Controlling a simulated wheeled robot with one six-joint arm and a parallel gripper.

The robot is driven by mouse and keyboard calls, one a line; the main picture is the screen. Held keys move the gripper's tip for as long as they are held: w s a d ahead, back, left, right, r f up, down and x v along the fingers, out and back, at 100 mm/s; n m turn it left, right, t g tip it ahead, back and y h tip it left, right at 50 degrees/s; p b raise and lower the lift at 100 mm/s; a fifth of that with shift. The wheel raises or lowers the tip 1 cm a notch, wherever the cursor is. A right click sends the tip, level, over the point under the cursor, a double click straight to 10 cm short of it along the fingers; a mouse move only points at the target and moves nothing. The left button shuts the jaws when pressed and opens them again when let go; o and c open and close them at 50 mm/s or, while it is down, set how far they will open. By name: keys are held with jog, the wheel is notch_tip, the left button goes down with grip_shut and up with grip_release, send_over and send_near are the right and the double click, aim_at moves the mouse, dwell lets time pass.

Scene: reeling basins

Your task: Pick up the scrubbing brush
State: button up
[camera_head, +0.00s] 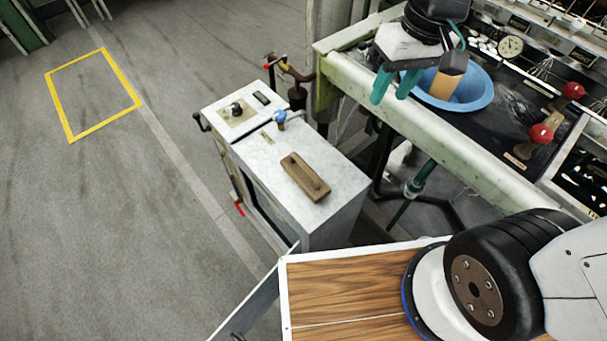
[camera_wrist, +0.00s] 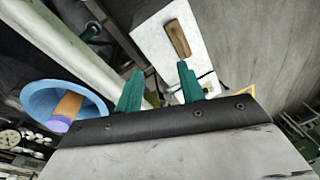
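The scrubbing brush, a brown wooden block (camera_head: 305,176), lies on the white top of a low cabinet (camera_head: 335,186). Its bristles do not show. In the wrist view the brush (camera_wrist: 178,38) is beyond and between the directions of the fingertips, nearer the right one. My gripper (camera_head: 395,88) has green fingers and hangs to the upper right of the brush, over the bench edge, apart from it. In the wrist view the gripper (camera_wrist: 160,75) has its fingers spread with nothing between them.
A blue basin (camera_head: 472,98) with an orange cylinder (camera_head: 448,84) stands on the bench beside my gripper. The cabinet top also carries a blue knob (camera_head: 280,117). Red-knobbed valves (camera_head: 541,133) stand at right. Open floor (camera_head: 130,210) lies left.

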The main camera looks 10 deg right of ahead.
jog(key=w+a+f+n, duration=0.1)
jog(key=w+a+f, duration=0.4)
jog(key=f, duration=0.1)
jog(key=n+g, duration=0.2)
send_over(305, 164)
notch_tip(305, 164, down, 19)
notch_tip(305, 164, down, 8)
jog(key=shift+r, duration=0.15)
jog(key=shift+a, duration=0.1)
grip_shut()
